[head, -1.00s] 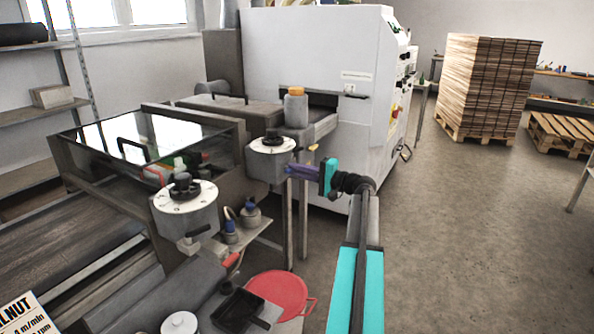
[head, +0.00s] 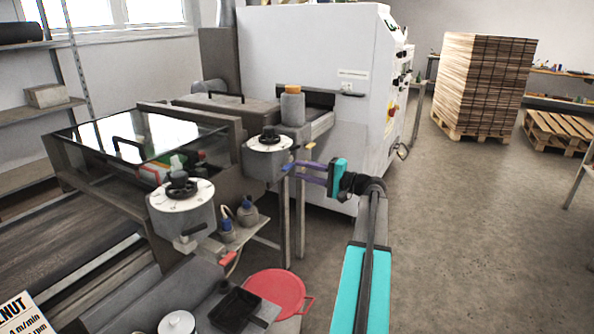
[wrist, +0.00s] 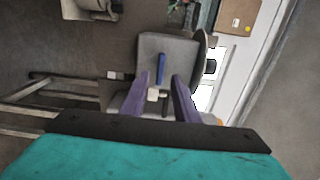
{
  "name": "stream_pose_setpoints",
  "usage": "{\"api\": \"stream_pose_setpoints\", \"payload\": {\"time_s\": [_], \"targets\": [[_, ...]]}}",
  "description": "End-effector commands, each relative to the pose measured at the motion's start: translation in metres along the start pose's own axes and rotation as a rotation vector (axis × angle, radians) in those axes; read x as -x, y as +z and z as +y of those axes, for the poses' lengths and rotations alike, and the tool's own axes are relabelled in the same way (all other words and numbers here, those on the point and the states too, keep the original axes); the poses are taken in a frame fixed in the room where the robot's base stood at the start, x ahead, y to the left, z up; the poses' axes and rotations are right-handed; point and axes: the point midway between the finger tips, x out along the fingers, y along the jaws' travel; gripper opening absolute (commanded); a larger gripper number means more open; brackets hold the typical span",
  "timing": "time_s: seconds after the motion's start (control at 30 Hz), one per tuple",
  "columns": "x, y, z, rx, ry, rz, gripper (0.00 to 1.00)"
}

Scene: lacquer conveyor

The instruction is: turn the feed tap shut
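A small blue lever (head: 287,167) shows at the side of the far round housing with a black knob (head: 268,142); I take it for the feed tap. In the wrist view the blue lever (wrist: 160,67) lies along a grey housing (wrist: 178,46), in line with the gap between my fingers. My gripper (head: 294,172) has purple fingers and points left at this lever. In the wrist view my gripper (wrist: 162,78) is open, with nothing held. I cannot tell whether the tips touch the lever or housing.
A red lid or pan (head: 277,290) sits below. Floor at right is clear, before stacked boards (head: 482,85).

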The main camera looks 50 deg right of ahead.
Motion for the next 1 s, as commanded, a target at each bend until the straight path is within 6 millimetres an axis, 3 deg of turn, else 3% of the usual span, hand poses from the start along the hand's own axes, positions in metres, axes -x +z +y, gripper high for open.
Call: {"api": "stream_pose_setpoints", "payload": {"time_s": [0.5,0.7,1.0], "targets": [[0.081,0.000,0.001,-0.001,0.000,0.002,0.28],[0.096,0.000,0.000,-0.001,0.000,0.002,0.28],[0.097,0.000,0.000,-0.001,0.000,0.000,0.28]]}}
